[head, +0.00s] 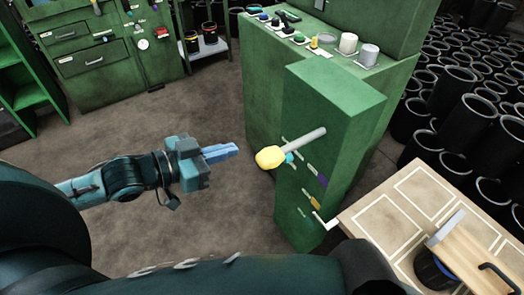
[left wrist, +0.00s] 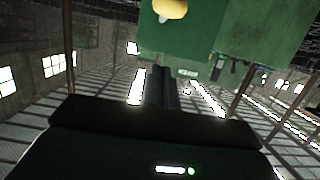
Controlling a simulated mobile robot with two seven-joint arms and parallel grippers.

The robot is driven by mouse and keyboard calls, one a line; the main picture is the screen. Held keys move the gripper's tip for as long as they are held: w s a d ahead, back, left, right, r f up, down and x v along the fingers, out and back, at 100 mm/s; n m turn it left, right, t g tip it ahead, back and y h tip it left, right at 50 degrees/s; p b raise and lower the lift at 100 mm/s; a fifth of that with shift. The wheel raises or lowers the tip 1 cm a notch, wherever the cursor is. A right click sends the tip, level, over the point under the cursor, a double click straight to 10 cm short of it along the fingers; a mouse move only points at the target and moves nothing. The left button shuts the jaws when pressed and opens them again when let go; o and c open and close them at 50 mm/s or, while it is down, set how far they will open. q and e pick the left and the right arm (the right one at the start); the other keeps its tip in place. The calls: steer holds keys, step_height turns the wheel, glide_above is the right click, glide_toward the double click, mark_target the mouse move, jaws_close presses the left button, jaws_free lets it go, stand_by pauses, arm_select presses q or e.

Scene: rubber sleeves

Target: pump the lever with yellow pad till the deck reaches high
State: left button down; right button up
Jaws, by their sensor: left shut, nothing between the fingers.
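The lever (head: 309,138) is a grey rod sticking out of a green cabinet (head: 335,105), with a round yellow pad (head: 269,157) on its near end. The pad also shows at the top of the left wrist view (left wrist: 172,8). My left gripper (head: 236,149) is shut and empty, left of the pad and apart from it. Its closed fingers show in the left wrist view (left wrist: 162,88). Coloured marks, including a purple one (head: 317,175) and an orange one (head: 311,199), run down the cabinet face. I cannot tell which part is the deck. My right gripper is out of view.
A table (head: 390,222) with white outlines stands right of the cabinet, a wooden board (head: 478,243) on it. A small white handle (head: 324,221) juts out near its edge. Many black sleeves (head: 455,90) crowd the right. The floor (head: 210,105) around my left gripper is clear.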

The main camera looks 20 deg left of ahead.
arm_select(q)
glide_above(261, 167)
steer(key=w, duration=0.2)
step_height(261, 167, down, 2)
steer(key=shift+s+a, duration=0.1)
steer(key=shift+s, duration=0.05)
step_height(261, 167, down, 3)
steer(key=shift+r, duration=0.1)
steer(key=shift+s+f, duration=0.1)
steer(key=shift+f, duration=0.65)
steer(key=shift+f, duration=0.1)
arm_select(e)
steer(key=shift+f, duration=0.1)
